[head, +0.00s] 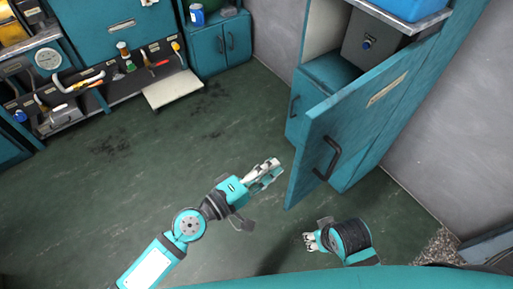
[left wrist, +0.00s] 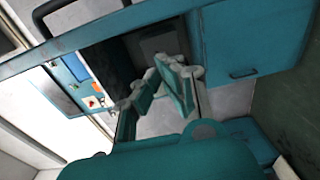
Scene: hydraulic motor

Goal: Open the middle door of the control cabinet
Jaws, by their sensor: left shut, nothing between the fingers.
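The teal control cabinet (head: 418,75) stands at the right of the head view. Its middle door (head: 345,125) is swung outward, and its dark bar handle (head: 328,158) faces the room. A grey box (head: 372,42) shows inside the cabinet. My left gripper (head: 270,172) is shut and empty, just left of the door's free edge and apart from it. In the left wrist view my left gripper's fingers (left wrist: 165,85) are in front of a dark opening. My right gripper (head: 310,241) is low, below the door; its finger gap is too small to judge.
A blue container (head: 410,8) sits on the cabinet's upper shelf. A lower cabinet door (head: 305,105) is behind the open door. A tool bench (head: 95,85) and a small teal cabinet (head: 220,48) line the back. The green floor (head: 150,150) between is clear.

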